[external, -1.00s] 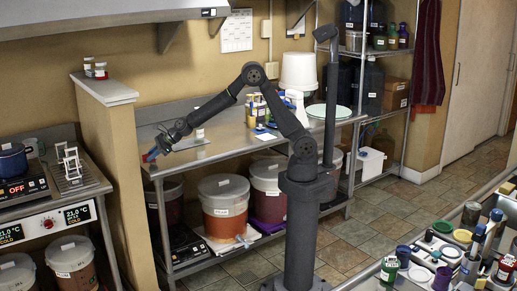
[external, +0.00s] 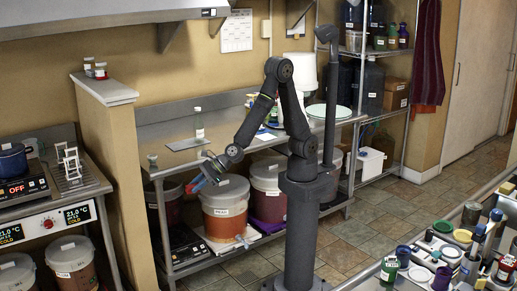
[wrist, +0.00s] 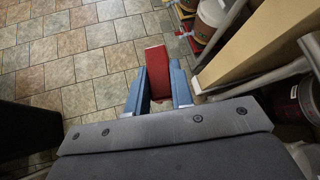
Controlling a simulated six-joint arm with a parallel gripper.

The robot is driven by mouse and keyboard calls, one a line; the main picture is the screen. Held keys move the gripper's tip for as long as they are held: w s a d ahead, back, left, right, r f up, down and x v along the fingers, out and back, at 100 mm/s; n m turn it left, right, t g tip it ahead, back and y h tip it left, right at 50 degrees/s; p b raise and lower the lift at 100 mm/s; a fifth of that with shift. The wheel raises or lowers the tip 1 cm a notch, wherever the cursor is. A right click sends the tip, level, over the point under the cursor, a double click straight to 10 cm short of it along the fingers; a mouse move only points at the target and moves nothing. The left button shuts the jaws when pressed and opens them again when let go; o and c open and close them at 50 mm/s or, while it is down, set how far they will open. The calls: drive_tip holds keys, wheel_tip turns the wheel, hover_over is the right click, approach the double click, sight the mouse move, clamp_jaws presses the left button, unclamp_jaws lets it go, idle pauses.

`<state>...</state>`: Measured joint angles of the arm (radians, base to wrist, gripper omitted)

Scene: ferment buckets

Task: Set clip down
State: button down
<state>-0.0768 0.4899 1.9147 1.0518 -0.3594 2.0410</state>
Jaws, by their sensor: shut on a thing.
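My gripper (external: 198,184) is in front of the steel table's front edge, low, above the lidded buckets' front in the external view. Its blue fingers are shut on the red clip (wrist: 158,66), which sticks out ahead of the fingertips in the wrist view. Below the clip in the wrist view is tiled floor.
Lidded buckets (external: 224,197) stand on the shelf beneath. A hot plate (external: 187,243) is lower left. Open tiled floor (external: 350,240) lies to the right.

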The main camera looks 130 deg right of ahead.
drive_tip(key=w+d+r+m+g+h, duration=0.1)
drive_tip(key=w+d+m+h, duration=0.15)
drive_tip(key=d, duration=0.75)
drive_tip(key=w+d+r+m+g+h, duration=0.1)
drive_tip(key=w+d+m, duration=0.15)
drive_tip(key=d, duration=0.85)
drive_tip(key=s+d+r+m+g+h, duration=0.1)
drive_tip(key=s+d+m+g, duration=0.15)
drive_tip(key=d, duration=0.85)
drive_tip(key=s+d+r+m+g+h, duration=0.1)
drive_tip(key=s+d+m+h, duration=0.15)
drive_tip(key=d, duration=0.85)
drive_tip(key=s+d+r+m+g, duration=0.15)
drive_tip(key=s+d+m, duration=0.25)
drive_tip(key=s+d, duration=1.1)
drive_tip(key=s+d+m+g, duration=0.35)
drive_tip(key=s+d, duration=0.75)
drive_tip(key=d, duration=0.7)
hover_over(157, 143)
drive_tip(key=shift+m, duration=0.25)
drive_tip(key=f, duration=0.7)
drive_tip(key=shift+d, duration=0.25)
drive_tip(key=shift+s+f, duration=0.1)
drive_tip(key=shift+f, duration=1.85)
